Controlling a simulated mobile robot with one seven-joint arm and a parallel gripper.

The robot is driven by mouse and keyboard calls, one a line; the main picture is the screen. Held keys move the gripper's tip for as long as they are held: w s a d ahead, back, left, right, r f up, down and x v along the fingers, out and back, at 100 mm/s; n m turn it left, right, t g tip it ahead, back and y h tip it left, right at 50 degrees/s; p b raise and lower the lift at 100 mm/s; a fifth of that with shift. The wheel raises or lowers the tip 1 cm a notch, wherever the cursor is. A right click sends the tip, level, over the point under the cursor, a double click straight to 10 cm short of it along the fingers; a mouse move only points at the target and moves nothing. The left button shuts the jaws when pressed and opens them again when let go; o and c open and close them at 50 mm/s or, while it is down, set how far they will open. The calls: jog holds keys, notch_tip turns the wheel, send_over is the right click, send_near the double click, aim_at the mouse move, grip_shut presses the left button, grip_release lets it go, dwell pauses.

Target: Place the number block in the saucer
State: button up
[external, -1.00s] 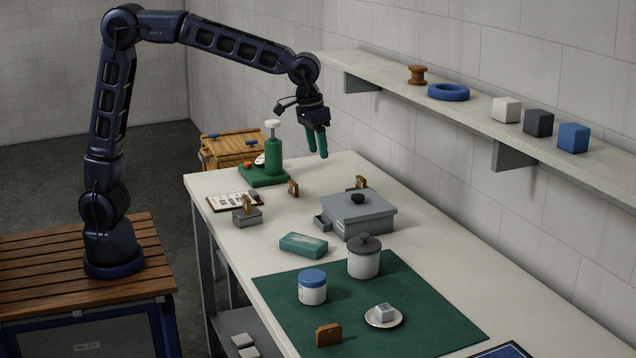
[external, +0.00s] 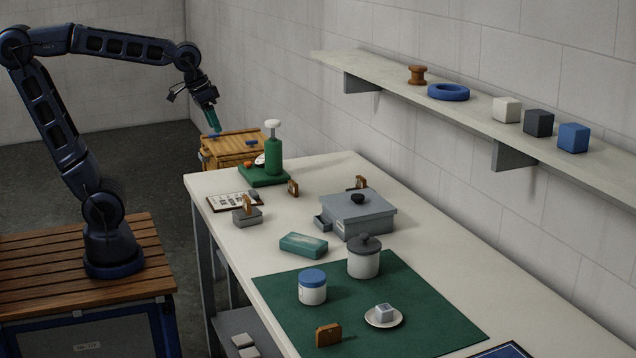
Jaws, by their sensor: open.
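The number block (external: 383,311) is a small pale cube with a blue-grey top. It sits in the white saucer (external: 398,320), which rests on the green mat near the front right of the table. My gripper (external: 214,121) is far from both, at the upper left. It hangs in the air over the wooden crate behind the table's far end. It is open, and I see nothing between its teal fingers.
A blue-lidded jar (external: 312,287), a grey-lidded jar (external: 364,258) and a brown tag stand (external: 328,335) share the mat (external: 420,280). Behind are a teal box (external: 303,245), a grey box (external: 358,214) and a green pump stand (external: 273,160). The wooden crate (external: 233,150) is beyond the table.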

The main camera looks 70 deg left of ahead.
jog(key=s+a+f, duration=0.2)
jog(key=s, duration=0.3)
jog(key=s+a+f, duration=0.3)
jog(key=s, duration=0.2)
jog(key=shift+s+t+y, duration=0.3)
jog(key=shift+s+t, duration=0.1)
jog(key=shift+a, duration=0.1)
